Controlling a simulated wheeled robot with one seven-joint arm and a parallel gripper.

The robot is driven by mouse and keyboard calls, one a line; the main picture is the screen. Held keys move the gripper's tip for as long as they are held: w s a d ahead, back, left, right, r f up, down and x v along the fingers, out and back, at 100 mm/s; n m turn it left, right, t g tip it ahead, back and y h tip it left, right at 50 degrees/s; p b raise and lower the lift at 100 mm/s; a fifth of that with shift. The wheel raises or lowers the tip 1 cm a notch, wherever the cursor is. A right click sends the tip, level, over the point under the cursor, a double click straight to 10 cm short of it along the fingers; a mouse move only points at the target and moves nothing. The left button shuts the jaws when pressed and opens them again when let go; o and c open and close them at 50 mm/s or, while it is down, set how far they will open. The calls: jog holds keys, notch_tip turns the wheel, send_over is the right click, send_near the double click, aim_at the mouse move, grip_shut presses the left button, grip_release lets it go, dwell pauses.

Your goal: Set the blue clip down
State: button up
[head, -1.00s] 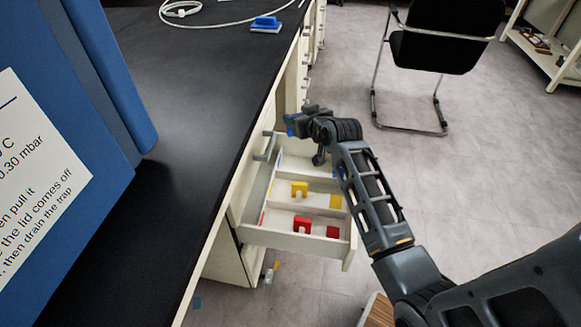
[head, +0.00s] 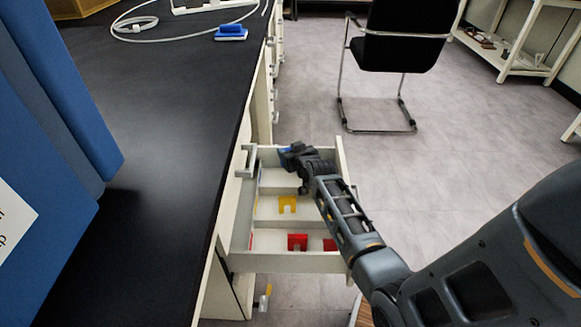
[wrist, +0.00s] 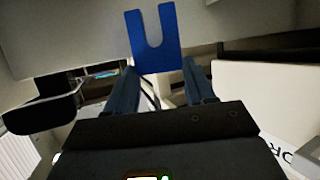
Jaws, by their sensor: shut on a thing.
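The blue clip (wrist: 154,42) is a flat U-shaped piece in the wrist view, with its slot facing up in the picture. My gripper (wrist: 160,84) is shut on its lower end. In the head view my gripper (head: 286,152) is at the far end of the open drawer (head: 290,262), over or just inside the far compartment; its exact height is unclear. Only a small blue patch shows at its tip there. A yellow clip (head: 287,204) stands in the middle compartment and a red clip (head: 297,242) in the near one.
The black bench top (head: 150,170) lies left of the drawer, with a blue-and-white block (head: 231,32) and a coiled white hose (head: 135,25). A black chair (head: 405,35) stands beyond on the grey floor. Drawer walls and dividers surround my gripper closely.

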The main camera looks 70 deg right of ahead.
jog(key=shift+f+b, duration=0.9)
jog(key=shift+f, duration=1.6)
jog(key=shift+f, duration=0.2)
jog(key=o, duration=1)
jog(key=shift+r, duration=0.15)
jog(key=shift+s+a+r, duration=0.1)
jog(key=shift+a+r, duration=0.05)
jog(key=p+v, duration=0.3)
jog(key=v, duration=0.8)
jog(key=shift+s+a+p, duration=0.25)
jog(key=shift+p, duration=0.05)
